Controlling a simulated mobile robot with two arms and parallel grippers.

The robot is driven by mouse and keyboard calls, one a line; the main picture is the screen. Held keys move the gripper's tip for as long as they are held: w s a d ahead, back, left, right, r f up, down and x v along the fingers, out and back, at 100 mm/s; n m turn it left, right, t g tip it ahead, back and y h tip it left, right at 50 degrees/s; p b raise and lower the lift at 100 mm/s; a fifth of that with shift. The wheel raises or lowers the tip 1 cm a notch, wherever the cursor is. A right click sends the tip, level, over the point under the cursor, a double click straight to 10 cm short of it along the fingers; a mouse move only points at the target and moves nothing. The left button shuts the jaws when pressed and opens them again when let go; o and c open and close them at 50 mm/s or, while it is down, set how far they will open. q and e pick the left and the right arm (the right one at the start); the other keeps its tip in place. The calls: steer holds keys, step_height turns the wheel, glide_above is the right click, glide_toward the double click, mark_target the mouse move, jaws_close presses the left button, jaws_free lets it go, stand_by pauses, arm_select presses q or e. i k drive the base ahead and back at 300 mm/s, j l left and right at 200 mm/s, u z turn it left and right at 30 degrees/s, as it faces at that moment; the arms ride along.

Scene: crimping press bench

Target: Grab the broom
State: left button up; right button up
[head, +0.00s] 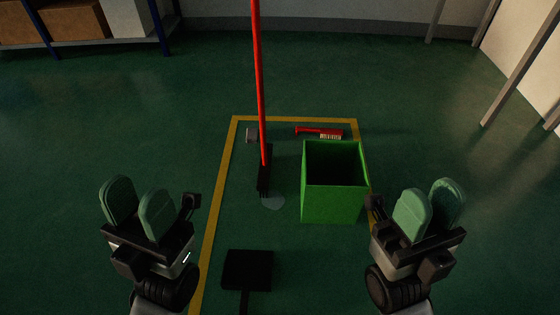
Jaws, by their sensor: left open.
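The broom stands upright in the middle of the head view, with a long red handle (260,90) and a dark bristle head (264,172) on the floor. The top of the handle runs out of the picture. My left gripper (138,202) is at the lower left, apart from the broom, open and empty with green pads. My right gripper (430,204) is at the lower right, beyond the green bin from the broom, also open and empty.
A green open bin (332,203) stands right of the broom. A red hand brush (318,132) lies behind it. Yellow tape (215,222) marks the area. A shelf with boxes (72,20) is at back left.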

mark_target(265, 164)
steer(key=i+l, duration=0.15)
steer(key=l, duration=0.15)
steer(key=i+l, duration=0.15)
steer(key=l, duration=0.15)
steer(key=i+l+u, duration=0.1)
steer(key=l, duration=0.2)
steer(key=i+l, duration=0.35)
steer(key=i, duration=0.15)
steer(key=i+l+u, duration=0.1)
steer(key=i, duration=0.25)
